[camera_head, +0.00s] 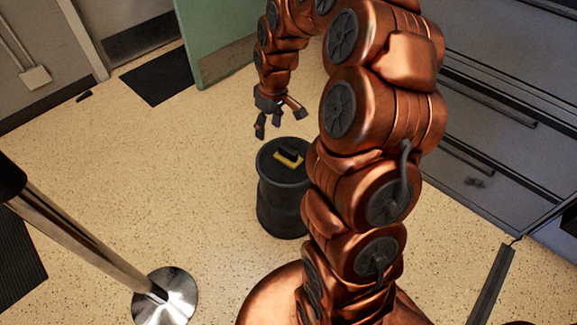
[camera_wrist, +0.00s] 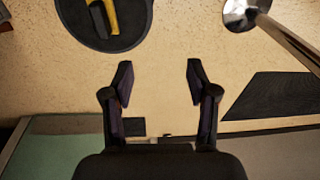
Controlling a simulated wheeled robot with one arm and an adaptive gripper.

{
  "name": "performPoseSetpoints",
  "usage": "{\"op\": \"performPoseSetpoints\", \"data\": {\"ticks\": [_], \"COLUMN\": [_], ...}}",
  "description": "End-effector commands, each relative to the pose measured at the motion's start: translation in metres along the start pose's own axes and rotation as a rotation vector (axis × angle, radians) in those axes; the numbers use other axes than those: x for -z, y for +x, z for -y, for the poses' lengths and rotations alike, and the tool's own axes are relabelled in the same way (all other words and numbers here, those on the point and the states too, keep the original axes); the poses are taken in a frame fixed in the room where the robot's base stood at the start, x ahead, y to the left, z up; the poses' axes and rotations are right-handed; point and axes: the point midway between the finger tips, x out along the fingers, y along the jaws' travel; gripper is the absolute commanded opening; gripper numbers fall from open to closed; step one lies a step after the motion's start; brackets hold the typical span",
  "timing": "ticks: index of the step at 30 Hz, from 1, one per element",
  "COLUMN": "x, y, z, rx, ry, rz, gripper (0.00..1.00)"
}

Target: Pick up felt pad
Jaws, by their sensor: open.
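A small yellow and black block, which looks like the felt pad (camera_head: 289,158), lies on the round top of a black drum (camera_head: 281,205). In the wrist view the pad (camera_wrist: 110,14) is at the top edge, partly cut off, on the dark drum top (camera_wrist: 130,33). My gripper (camera_head: 279,120) is open and empty, above and slightly behind the drum in the head view, apart from the pad. In the wrist view my gripper (camera_wrist: 160,79) has its two fingers spread with bare floor between them.
A metal post with a round base (camera_head: 165,298) stands at the front left. A green door (camera_head: 215,40) is open behind the drum, near a dark mat (camera_head: 157,76). Grey drawers (camera_head: 490,120) line the right. The floor left of the drum is clear.

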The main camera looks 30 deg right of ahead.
Motion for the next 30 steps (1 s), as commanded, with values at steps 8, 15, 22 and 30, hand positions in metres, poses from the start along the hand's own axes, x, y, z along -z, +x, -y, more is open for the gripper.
{"op": "performPoseSetpoints", "data": {"ticks": [8,15,22,30], "x": [0.001,-0.006,-0.005,-0.001], "y": [0.115,0.15,0.17,0.188], "z": [-0.093,-0.127,-0.132,-0.135], "rx": [-0.04,-0.061,-0.064,-0.066], "ry": [0.004,0.003,0.002,0.001], "rz": [-0.032,-0.036,-0.037,-0.04], "gripper": [0.58,0.58,0.58,0.58]}}
